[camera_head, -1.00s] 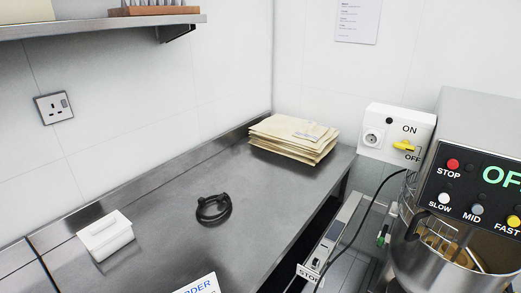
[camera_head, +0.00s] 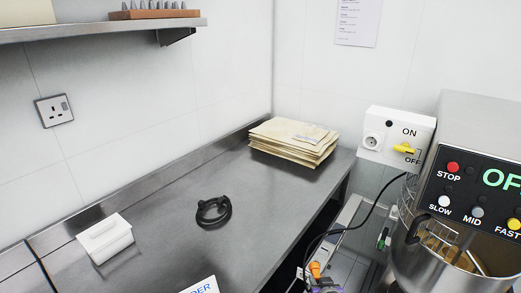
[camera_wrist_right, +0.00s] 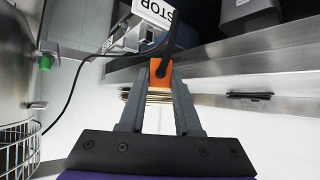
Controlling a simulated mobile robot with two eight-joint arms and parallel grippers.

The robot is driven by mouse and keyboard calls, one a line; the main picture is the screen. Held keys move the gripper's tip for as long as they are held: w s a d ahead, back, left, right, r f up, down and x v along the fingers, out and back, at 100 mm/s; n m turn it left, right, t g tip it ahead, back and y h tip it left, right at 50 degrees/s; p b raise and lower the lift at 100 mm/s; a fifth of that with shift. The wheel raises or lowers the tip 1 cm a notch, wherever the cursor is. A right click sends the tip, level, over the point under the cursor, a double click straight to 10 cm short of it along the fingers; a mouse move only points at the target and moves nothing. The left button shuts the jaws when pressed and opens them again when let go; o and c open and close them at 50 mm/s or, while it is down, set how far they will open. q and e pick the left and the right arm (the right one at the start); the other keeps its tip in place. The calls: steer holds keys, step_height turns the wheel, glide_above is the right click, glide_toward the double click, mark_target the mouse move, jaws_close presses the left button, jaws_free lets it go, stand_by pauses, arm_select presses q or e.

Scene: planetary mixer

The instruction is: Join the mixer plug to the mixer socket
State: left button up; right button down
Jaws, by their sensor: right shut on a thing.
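My right gripper (camera_head: 316,276) is low in the head view, just past the front edge of the steel counter. In the right wrist view it is shut on an orange plug (camera_wrist_right: 160,72) with a black lead. I take this as the mixer plug; its pins are hidden. A black cable (camera_head: 362,218) runs up from near the gripper to the mixer. The round socket (camera_head: 373,140) is on a white wall box, above and to the right of the gripper. Nothing is in it, and the plug is well apart from it. My left gripper is out of view.
The mixer (camera_head: 470,180) with its steel bowl stands at the right. A yellow switch (camera_head: 405,148) is beside the socket.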

steer(key=c, duration=1.2)
jaws_free()
jaws_close()
steer(key=shift+s, duration=0.1)
steer(key=s+a+r, duration=0.2)
steer(key=s, duration=0.5)
steer(key=s+a+r, duration=0.2)
steer(key=s+a, duration=0.1)
steer(key=s, duration=0.4)
steer(key=shift+p, duration=0.35)
